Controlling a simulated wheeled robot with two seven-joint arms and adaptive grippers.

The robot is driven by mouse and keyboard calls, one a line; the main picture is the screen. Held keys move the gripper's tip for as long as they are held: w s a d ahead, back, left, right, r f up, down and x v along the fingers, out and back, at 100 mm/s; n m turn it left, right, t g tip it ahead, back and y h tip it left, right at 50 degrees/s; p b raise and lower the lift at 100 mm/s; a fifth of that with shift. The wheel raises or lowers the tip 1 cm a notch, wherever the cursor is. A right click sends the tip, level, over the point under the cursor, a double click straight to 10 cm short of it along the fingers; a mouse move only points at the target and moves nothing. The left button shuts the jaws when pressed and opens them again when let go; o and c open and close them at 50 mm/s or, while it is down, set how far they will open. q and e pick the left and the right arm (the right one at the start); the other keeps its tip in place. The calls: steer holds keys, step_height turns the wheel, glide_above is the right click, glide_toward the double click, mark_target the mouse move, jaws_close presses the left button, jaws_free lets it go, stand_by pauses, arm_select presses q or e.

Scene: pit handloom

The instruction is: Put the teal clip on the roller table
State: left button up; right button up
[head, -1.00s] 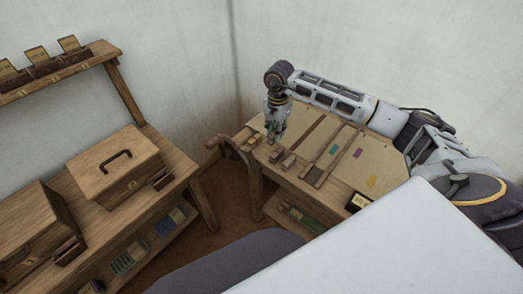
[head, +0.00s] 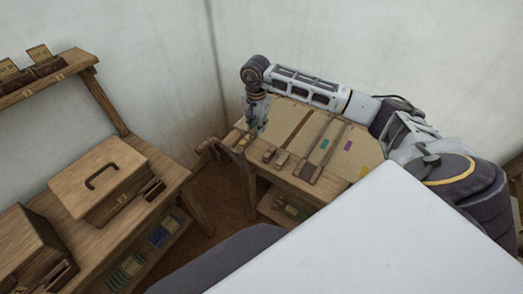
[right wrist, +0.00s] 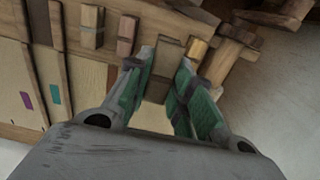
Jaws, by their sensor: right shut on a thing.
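My right gripper (head: 252,124) is low over the far left corner of the wooden work table. In the right wrist view its green-padded fingers (right wrist: 168,62) are shut on a small brown block (right wrist: 168,52), partly hidden by the fingertips. A small teal piece (head: 324,144) lies flat on the pale board, clear of the gripper; it also shows in the right wrist view (right wrist: 55,95). I cannot tell whether it is the teal clip. I cannot tell which surface is the roller table. My left gripper is not in view.
Small wooden blocks (head: 268,155) stand along the table's front edge, with a purple piece (head: 348,146) beyond. A wooden bench (head: 165,188) at left carries a lidded box (head: 110,165). A floor gap separates bench and table. Walls stand close behind.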

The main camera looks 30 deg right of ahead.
steer(key=shift+f+b, duration=0.3)
steer(key=shift+f, duration=0.35)
step_height(320, 180, down, 3)
steer(key=shift+f+b, duration=0.15)
steer(key=shift+b, duration=0.65)
steer(key=shift+f, duration=0.2)
steer(key=shift+f+b, duration=0.3)
steer(key=shift+f, duration=0.2)
step_height(320, 180, down, 3)
steer(key=shift+r+b, duration=0.15)
steer(key=shift+b, duration=0.5)
steer(key=shift+f, duration=0.65)
steer(key=shift+f+b, duration=0.1)
steer(key=shift+b, duration=0.3)
steer(key=o, duration=0.7)
steer(key=shift+c, duration=0.2)
steer(key=shift+o, duration=1.1)
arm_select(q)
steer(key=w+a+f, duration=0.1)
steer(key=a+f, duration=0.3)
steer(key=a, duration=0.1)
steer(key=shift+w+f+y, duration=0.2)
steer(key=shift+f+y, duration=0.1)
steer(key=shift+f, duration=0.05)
